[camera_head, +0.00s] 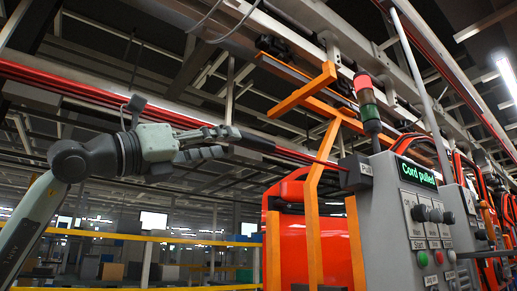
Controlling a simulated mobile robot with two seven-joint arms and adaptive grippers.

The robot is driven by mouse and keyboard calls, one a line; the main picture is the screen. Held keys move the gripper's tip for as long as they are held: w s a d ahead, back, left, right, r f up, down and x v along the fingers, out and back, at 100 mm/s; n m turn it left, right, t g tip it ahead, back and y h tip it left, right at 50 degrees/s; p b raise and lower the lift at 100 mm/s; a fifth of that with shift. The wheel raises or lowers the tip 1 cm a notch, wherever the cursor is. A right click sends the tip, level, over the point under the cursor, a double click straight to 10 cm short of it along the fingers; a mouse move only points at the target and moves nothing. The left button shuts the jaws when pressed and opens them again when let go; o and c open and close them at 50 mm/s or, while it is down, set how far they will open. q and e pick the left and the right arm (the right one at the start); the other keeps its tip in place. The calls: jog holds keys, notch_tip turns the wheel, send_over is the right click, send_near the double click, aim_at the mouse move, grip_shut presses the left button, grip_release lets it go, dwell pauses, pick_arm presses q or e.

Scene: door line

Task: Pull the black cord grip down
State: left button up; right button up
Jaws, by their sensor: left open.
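The black cord grip (257,142) sits on a red cord (80,86) that runs from the upper left down to the grey control box. My left gripper (232,141) comes in from the left. Its grey fingers are open, one above the other, at the left end of the black grip. The fingers and wrist hide part of the cord, and I cannot tell whether they touch the grip. The display (416,175) on the box reads "Cord pulled" in green. My right gripper is not in view.
The grey control box (385,215) with knobs and buttons stands at the right, with a red and green stack light (367,100) above it. Orange frame posts (313,210) stand below the cord. Yellow rails (130,237) cross the lower left.

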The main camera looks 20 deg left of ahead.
aim_at(247, 146)
pick_arm(q)
jog(key=p+x, duration=0.2)
jog(key=x, duration=0.5)
jog(key=shift+s+r, duration=0.15)
jog(key=shift+r, duration=0.05)
jog(key=shift+w+d, duration=0.15)
jog(key=shift+w, duration=0.1)
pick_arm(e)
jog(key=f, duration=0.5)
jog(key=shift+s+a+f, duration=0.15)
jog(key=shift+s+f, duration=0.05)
pick_arm(q)
grip_shut()
